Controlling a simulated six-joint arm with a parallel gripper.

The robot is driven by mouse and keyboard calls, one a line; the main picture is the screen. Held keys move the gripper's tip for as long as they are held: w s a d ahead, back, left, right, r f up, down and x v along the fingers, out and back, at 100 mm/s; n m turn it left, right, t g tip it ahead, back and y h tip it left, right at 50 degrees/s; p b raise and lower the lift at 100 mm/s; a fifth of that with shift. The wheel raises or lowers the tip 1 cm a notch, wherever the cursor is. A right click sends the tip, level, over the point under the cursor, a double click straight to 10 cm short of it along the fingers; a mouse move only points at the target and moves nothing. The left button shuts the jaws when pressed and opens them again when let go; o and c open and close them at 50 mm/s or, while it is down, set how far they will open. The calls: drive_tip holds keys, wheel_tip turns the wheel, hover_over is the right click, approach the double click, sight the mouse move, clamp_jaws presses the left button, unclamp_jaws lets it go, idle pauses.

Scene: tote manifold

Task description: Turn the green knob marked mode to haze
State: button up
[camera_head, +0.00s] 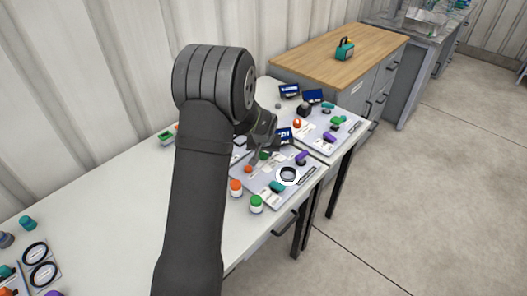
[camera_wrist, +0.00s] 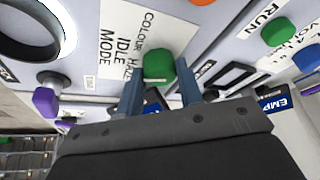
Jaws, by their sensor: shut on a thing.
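The green knob (camera_wrist: 158,66) sits on the grey panel beside a white label (camera_wrist: 125,40) reading COLOUR, HAZE, IDLE and MODE, though part of the lettering is covered. My gripper (camera_wrist: 160,78) is shut on this knob, with one blue-grey finger on each side. A pale line shows low on the knob; which word it points to I cannot tell. In the head view the green knob (camera_head: 264,155) is small and partly hidden near my gripper's end.
Another green knob (camera_wrist: 278,31) sits by a RUN label, with a blue one (camera_wrist: 308,57) nearby. Loose orange (camera_head: 236,187) and green-topped (camera_head: 256,203) containers stand at the panel's near edge.

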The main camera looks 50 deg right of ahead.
drive_tip(key=n, duration=0.3)
drive_tip(key=shift+s+d+t+y, duration=0.1)
drive_tip(key=shift+t+y, duration=0.3)
drive_tip(key=shift+d+n+t+y, duration=0.1)
drive_tip(key=shift+n+t+y, duration=0.4)
drive_tip(key=shift+n, duration=1.5)
drive_tip(key=shift+y, duration=0.3)
drive_tip(key=o, duration=1)
drive_tip(key=shift+c, duration=0.2)
